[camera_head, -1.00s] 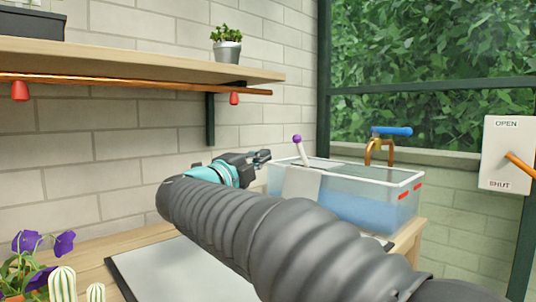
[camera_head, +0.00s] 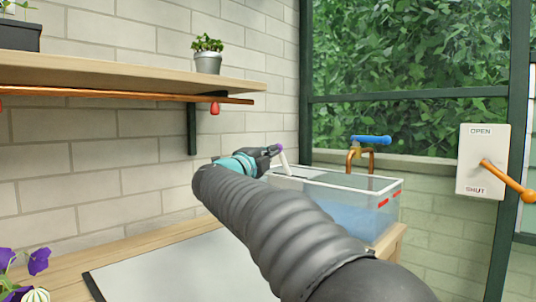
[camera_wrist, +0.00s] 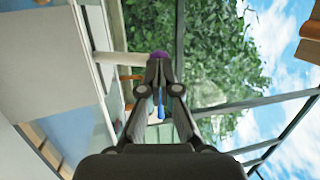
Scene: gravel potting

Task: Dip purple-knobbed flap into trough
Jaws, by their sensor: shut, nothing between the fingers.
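The trough (camera_head: 365,206) is a clear water-filled tank with a white rim and red marks, right of centre in the head view. Its pale flap (camera_head: 297,171) lies at the trough's left end, partly hidden by my arm. A white stalk (camera_head: 284,157) with a purple knob stands up from it. My gripper (camera_head: 274,150) is at the knob in the head view. In the wrist view my gripper (camera_wrist: 160,62) is shut and empty, its fingertips overlapping the purple knob (camera_wrist: 160,55). The stalk (camera_wrist: 120,59) runs left from the knob. I cannot tell whether the fingertips touch it.
A copper tap with a blue handle (camera_head: 371,140) stands behind the trough. A lever panel (camera_head: 483,162) marked OPEN and SHUT is at right. A shelf (camera_head: 120,75) with a potted plant (camera_head: 207,56) hangs at left. A grey board (camera_head: 185,270) lies on the bench.

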